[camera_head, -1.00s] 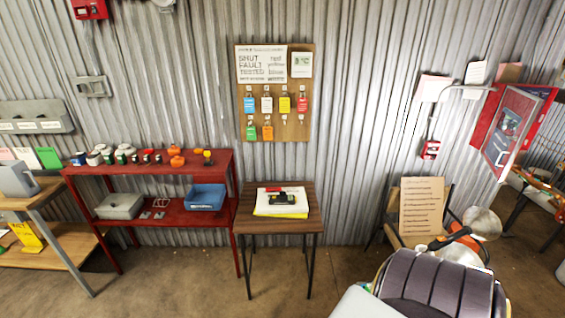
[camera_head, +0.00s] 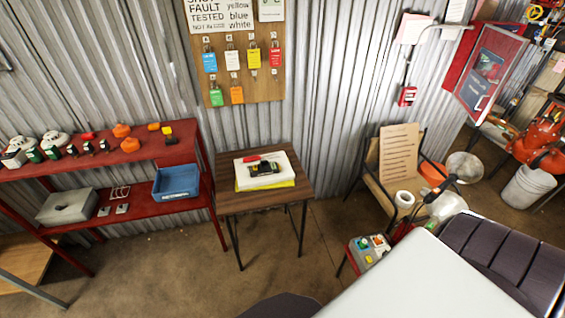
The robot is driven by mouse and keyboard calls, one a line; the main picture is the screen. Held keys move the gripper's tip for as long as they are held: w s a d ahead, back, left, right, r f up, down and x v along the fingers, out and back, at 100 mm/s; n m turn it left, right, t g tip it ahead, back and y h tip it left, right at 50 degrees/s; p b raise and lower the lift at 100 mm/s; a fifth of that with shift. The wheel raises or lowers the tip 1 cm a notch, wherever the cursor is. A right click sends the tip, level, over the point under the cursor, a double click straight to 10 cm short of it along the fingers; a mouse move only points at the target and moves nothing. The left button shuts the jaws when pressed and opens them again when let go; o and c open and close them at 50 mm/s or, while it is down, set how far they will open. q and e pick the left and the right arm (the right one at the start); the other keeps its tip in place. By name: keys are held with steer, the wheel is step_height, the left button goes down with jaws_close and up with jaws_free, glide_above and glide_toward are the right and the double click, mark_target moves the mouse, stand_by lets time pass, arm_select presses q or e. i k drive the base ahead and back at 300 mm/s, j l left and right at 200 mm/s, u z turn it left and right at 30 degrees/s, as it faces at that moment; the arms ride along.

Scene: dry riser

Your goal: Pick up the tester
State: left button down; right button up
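A small black and yellow device (camera_head: 264,168), which looks like the tester, lies on white and yellow sheets (camera_head: 283,176) on a small brown wooden table (camera_head: 232,200). A red item (camera_head: 252,158) lies just behind it on the sheets. Neither of my grippers shows in the head view.
A red shelf (camera_head: 115,160) with a blue bin (camera_head: 176,181) stands left of the table. A chair (camera_head: 375,178) with a cardboard sheet stands to the right, with a small box of coloured buttons (camera_head: 367,251) nearer. A tag board (camera_head: 240,60) hangs above. Floor before the table is open.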

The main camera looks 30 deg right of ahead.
mark_target(265, 168)
steer(key=i+z, duration=0.35)
steer(key=i+j+z, duration=0.2)
steer(key=i+z, duration=0.2)
steer(key=i, duration=0.15)
